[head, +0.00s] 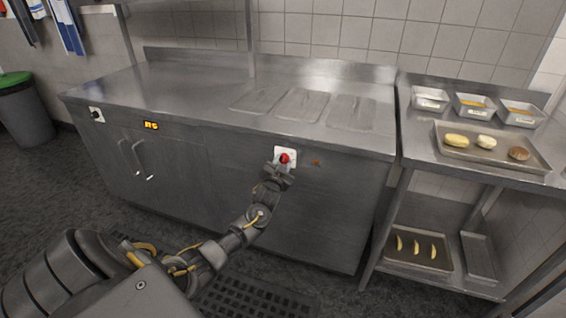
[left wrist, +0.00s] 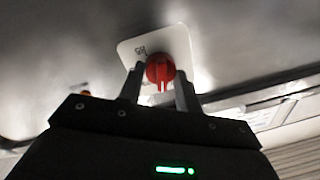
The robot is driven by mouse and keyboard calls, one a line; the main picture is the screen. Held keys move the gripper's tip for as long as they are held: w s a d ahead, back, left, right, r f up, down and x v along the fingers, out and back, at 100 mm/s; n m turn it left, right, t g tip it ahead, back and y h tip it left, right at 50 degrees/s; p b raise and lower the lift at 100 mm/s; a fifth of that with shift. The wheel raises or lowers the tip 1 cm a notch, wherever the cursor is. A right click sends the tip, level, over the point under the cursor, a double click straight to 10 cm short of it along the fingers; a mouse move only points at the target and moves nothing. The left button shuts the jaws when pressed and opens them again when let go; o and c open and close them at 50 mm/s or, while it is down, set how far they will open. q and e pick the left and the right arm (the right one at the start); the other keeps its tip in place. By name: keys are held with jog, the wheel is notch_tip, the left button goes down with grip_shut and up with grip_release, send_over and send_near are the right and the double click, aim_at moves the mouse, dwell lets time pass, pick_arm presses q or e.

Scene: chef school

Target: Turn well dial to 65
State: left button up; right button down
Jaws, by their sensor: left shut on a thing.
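A red dial (head: 285,158) sits on a white plate (head: 291,152) on the front of the steel counter, below the lidded wells (head: 302,105). My left gripper (head: 280,169) is at this dial. In the left wrist view, the left gripper (left wrist: 160,88) has one finger on each side of the red dial (left wrist: 160,69) and is shut on it. The dial's pointer tab points down in that view. The white plate (left wrist: 148,44) carries small dark print, too blurred to read. My right gripper is not in view.
A black knob (head: 97,115) and an orange lit display (head: 151,125), its digits unclear, are on the counter's left front. A small orange mark (head: 315,162) is right of the dial. A steel side table (head: 435,158) with trays stands at right. A bin (head: 24,115) stands far left.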

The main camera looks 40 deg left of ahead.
pick_arm(q)
jog(key=m+p, duration=0.1)
jog(key=m, duration=0.2)
jog(key=shift+m, duration=0.3)
jog(key=m, duration=0.3)
jog(key=shift+t+p, duration=0.3)
jog(key=shift+p, duration=0.05)
jog(key=shift+m, duration=0.3)
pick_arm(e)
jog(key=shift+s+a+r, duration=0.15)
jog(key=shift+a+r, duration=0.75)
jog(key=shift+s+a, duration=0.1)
pick_arm(q)
jog(key=o, duration=1)
jog(key=shift+f, duration=0.1)
